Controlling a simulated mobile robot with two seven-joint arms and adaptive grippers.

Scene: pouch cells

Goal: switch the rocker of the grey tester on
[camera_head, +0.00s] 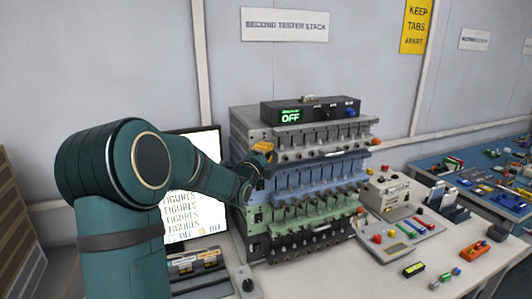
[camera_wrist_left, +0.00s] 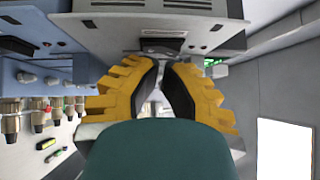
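The grey tester (camera_head: 322,150) is the top tier of a stack, above blue, green and black tiers, with a row of clamps along its front. A black box (camera_head: 312,110) on top shows "OFF" in green. My left gripper (camera_head: 263,149) has its yellow fingers at the left end of the grey tester's front. The fingers and arm cover that area, and I cannot make out the grey tester's rocker. In the left wrist view the fingertips (camera_wrist_left: 162,66) are close together with a light gap behind them; whether they meet is unclear. No held object shows. My right gripper is out of view.
A monitor (camera_head: 196,190) with text stands left of the stack, behind my left arm. The blue tier (camera_head: 318,178) and green tier (camera_head: 318,207) lie below the grey one. A small device (camera_head: 390,195) and coloured pieces sit on the bench to the right.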

